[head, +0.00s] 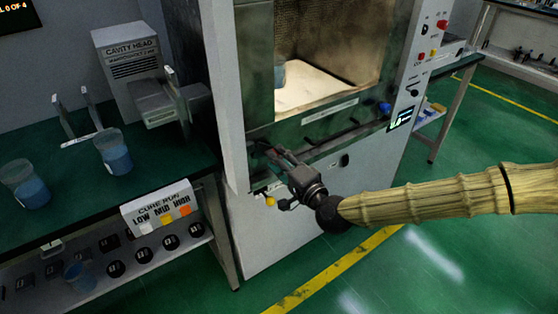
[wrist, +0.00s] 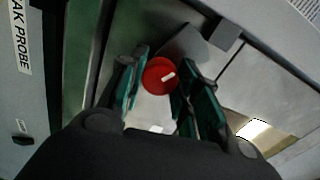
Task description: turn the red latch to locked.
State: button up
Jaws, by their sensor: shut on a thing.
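The red latch (wrist: 154,82) is a round red knob with a short white mark that slants up to the right. It shows in the wrist view between the two green-padded fingers of my gripper (wrist: 162,84). The fingers are shut on it from the left and right. In the head view my gripper (head: 272,152) reaches to the front of the microwave cabinet (head: 290,217), just below the chamber opening. The latch is mostly hidden by the fingers there.
The lit chamber (head: 315,88) above my gripper is open. A yellow knob (head: 270,201) sits just below. A green bench (head: 165,172) with beakers of blue liquid (head: 117,160) and a CURE RUN sign (head: 158,208) stands left. The floor at right is free.

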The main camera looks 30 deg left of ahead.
jog(key=o, duration=1.1)
jog(key=shift+c, duration=0.2)
jog(key=v, duration=1.2)
jog(key=shift+f, duration=0.1)
